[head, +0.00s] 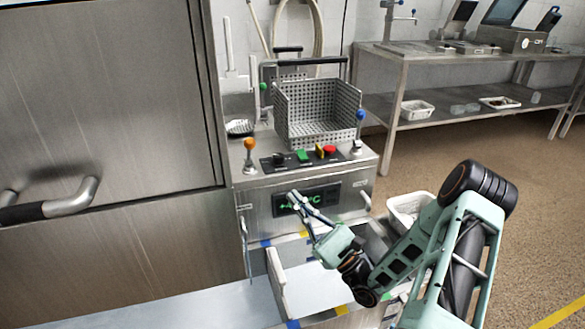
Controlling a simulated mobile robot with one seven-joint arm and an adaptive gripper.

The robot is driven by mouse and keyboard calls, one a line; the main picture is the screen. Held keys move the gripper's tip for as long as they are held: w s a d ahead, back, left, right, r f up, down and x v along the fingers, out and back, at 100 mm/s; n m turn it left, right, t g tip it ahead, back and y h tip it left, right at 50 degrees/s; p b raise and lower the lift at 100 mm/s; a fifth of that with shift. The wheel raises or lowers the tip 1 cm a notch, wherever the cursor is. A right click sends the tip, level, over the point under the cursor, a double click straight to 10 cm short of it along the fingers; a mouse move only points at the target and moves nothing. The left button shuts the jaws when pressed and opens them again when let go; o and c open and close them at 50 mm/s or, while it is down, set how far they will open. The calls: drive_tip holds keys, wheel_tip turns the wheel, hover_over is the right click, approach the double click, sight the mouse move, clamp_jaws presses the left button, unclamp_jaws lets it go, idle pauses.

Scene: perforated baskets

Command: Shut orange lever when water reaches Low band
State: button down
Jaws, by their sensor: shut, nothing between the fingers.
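The orange-knobbed lever (249,154) stands upright on the left front of the steel machine's top. A blue-knobbed lever (360,124) stands on the right and a green knob (263,87) shows behind. My gripper (298,200) is shut and empty in front of the machine's dark display (325,197), below and to the right of the orange lever, apart from it. It covers part of the green display text. No water and no Low band can be made out in this view.
A perforated basket (308,112) sits on the machine behind a panel with green and red buttons (330,150). A large steel door with a handle (70,198) fills the left. A white bin (402,208) is at the lower right. A steel table (400,70) stands behind; the floor at right is clear.

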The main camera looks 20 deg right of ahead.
sight(249, 152)
drive_tip(key=b+x, duration=0.2)
drive_tip(key=x, duration=1.1)
drive_tip(key=shift+w+a+r+y, duration=0.15)
drive_tip(key=shift+a+r+y, duration=0.1)
drive_tip(key=shift+a+y, duration=0.05)
drive_tip(key=shift+r, duration=0.1)
drive_tip(key=w+r+h+p, duration=0.1)
drive_tip(key=p, duration=0.2)
drive_tip(key=shift+a+m+p, duration=0.2)
drive_tip(key=shift+m+p, duration=0.15)
drive_tip(key=shift+m, duration=0.05)
drive_tip(key=shift+f, duration=0.1)
